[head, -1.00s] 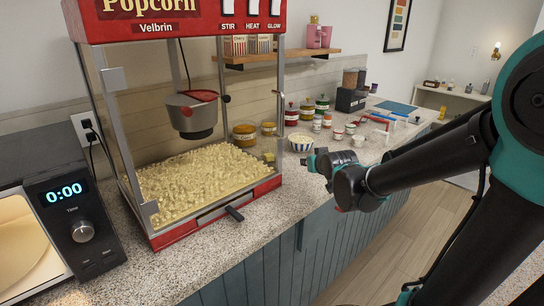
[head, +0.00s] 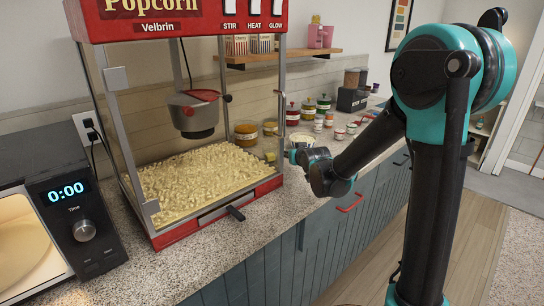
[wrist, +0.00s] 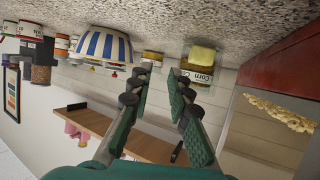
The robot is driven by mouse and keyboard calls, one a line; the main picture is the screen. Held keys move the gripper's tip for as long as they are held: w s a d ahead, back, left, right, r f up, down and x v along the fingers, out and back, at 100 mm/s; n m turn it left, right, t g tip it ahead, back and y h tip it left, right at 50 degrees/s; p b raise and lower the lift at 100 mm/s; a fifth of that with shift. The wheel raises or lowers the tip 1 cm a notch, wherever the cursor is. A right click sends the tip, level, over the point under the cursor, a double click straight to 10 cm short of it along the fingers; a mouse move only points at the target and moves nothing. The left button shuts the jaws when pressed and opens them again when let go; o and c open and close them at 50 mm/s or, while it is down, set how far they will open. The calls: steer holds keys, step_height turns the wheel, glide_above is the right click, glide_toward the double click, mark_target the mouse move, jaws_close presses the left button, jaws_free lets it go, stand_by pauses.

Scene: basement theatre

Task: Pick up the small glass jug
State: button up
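A small yellow-filled vessel (wrist: 202,56), which looks like the small glass jug, stands on the counter in the wrist view, in front of a jar labelled Corn (wrist: 198,76). I cannot make out its glass or handle. In the head view a small yellowish shape (head: 270,157) beside the popcorn machine appears to be the same vessel. My gripper (wrist: 159,78) is open and empty, its two fingers apart. The vessel lies beyond the fingertips and a little to the right in the wrist view. The wrist picture is upside down.
A blue-and-white striped bowl (wrist: 104,46) stands left of the fingers in the wrist view. The popcorn machine (head: 268,187) stands close beside the vessel. Several lidded jars (head: 245,135) line the wall, under a wooden shelf (head: 270,59). The counter front (head: 225,228) is clear.

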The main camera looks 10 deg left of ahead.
steer(key=shift+x, duration=3.45)
steer(key=shift+d+f, duration=0.15)
jaws_close()
